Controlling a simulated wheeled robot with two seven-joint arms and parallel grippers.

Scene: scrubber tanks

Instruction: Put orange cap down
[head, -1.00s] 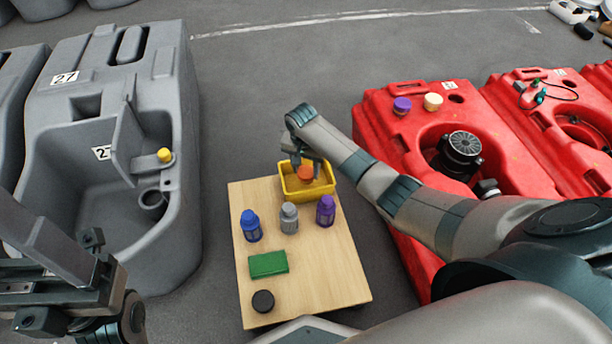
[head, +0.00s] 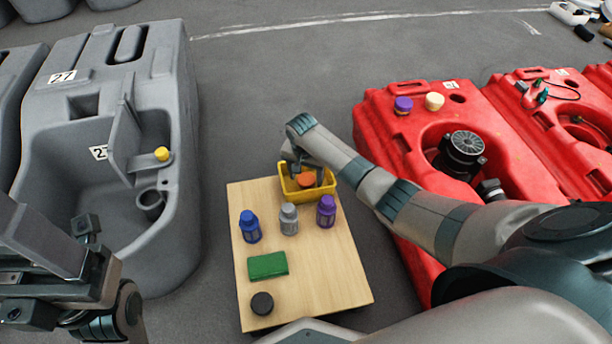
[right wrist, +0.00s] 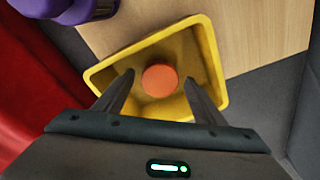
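The orange cap (head: 307,180) lies inside the yellow bin (head: 318,195) at the far end of the wooden table. In the right wrist view the cap (right wrist: 160,80) sits on the floor of the bin (right wrist: 207,50). My right gripper (head: 306,172) is over the bin. Its fingers (right wrist: 160,97) are spread wide on either side of the cap, with clear gaps to it. My left gripper (head: 88,232) is at the lower left, away from the table; its finger opening is not clear.
On the wooden table (head: 325,265) stand a blue bottle (head: 250,227), a grey bottle (head: 289,219) and a purple bottle (head: 326,211). A green block (head: 267,265) and a black disc (head: 262,303) lie nearer. A grey tank (head: 60,150) is left, red tanks (head: 400,130) right.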

